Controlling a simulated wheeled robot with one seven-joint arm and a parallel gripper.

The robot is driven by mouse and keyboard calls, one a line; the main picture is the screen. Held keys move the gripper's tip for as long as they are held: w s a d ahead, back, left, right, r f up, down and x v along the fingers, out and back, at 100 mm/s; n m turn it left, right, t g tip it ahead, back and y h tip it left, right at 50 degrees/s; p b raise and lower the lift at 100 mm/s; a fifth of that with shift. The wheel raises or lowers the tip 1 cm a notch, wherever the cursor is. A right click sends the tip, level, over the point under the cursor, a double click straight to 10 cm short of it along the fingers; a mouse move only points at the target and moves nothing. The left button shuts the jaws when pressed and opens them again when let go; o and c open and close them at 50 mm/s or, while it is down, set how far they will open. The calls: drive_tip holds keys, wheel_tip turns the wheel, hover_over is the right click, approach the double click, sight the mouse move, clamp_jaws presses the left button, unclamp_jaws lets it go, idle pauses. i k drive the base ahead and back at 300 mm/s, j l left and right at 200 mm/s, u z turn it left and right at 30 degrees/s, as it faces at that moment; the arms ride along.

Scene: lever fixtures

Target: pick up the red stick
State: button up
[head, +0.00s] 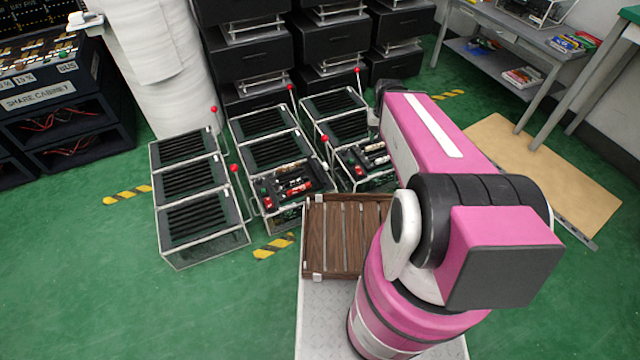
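A short red stick-like piece (298,188) lies among small parts on the black front panel of the middle fixture (270,150). Other small red parts (379,161) show on the front panel of the right fixture (345,130). Several thin levers with red ball knobs (357,70) also stand on the fixtures; I cannot tell for sure which thing is the red stick. My pink arm reaches away over the right fixture's right side. My gripper is at its far end, mostly hidden by the arm. Its fingers cannot be made out, and nothing held shows.
The left fixture (190,190) has black slatted panels. A wooden slatted tray (340,235) sits in front of the fixtures, beside my arm. Black drawer units (250,60) stand behind. A grey table (510,35) is at the back right. Green floor is open at left.

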sight(302, 188)
drive_tip(key=z, duration=0.65)
drive_tip(key=k+j+z, duration=0.6)
drive_tip(key=k+j, duration=0.15)
drive_tip(key=j, duration=0.15)
